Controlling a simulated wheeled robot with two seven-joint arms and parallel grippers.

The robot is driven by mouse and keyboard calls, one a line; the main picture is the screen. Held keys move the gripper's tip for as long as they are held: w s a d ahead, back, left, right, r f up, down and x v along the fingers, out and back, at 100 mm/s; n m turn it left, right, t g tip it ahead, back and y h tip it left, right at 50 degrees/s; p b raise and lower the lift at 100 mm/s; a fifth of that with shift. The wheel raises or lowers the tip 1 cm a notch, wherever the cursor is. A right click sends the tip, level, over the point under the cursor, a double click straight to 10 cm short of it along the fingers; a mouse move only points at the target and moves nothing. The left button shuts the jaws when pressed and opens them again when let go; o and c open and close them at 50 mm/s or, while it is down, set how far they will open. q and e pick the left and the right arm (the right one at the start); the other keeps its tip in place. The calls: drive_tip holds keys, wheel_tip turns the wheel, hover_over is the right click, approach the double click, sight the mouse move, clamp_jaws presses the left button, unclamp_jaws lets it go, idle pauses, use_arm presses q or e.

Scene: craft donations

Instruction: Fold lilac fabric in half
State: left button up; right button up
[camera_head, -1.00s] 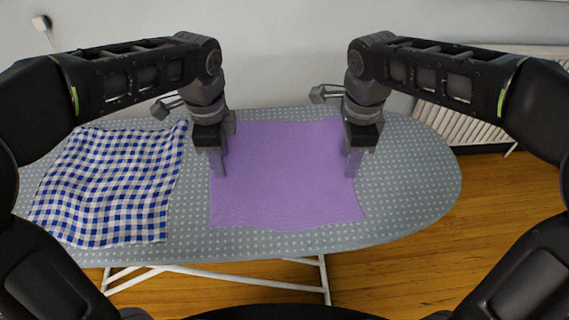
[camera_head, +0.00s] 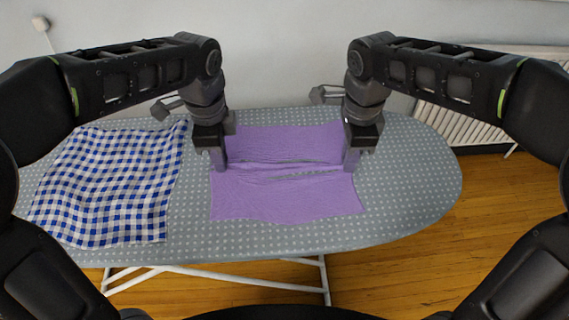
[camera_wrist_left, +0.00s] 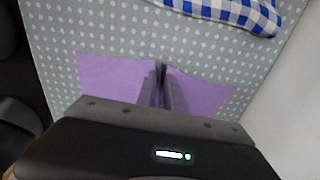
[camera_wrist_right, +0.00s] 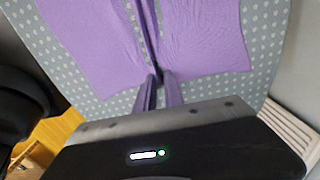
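The lilac fabric (camera_head: 285,200) lies on the dotted grey ironing board (camera_head: 410,190). A raised crease with a dark gap runs across its middle between my two grippers. My left gripper (camera_head: 221,168) is shut on the fabric's left edge, about halfway down. My right gripper (camera_head: 351,168) is shut on the right edge at a similar height. In the left wrist view, the fabric (camera_wrist_left: 110,75) shows on both sides of the closed fingers (camera_wrist_left: 161,72). In the right wrist view, the crease runs away from the closed fingertips (camera_wrist_right: 156,78) between two fabric panels (camera_wrist_right: 205,40).
A blue and white checked cloth (camera_head: 105,190) lies on the board to the left of the lilac fabric. The board's right end is bare. A white radiator (camera_head: 465,120) stands behind at the right, and the wall (camera_head: 275,60) is behind the board.

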use_arm(q)
clamp_jaws()
use_arm(e)
clamp_jaws()
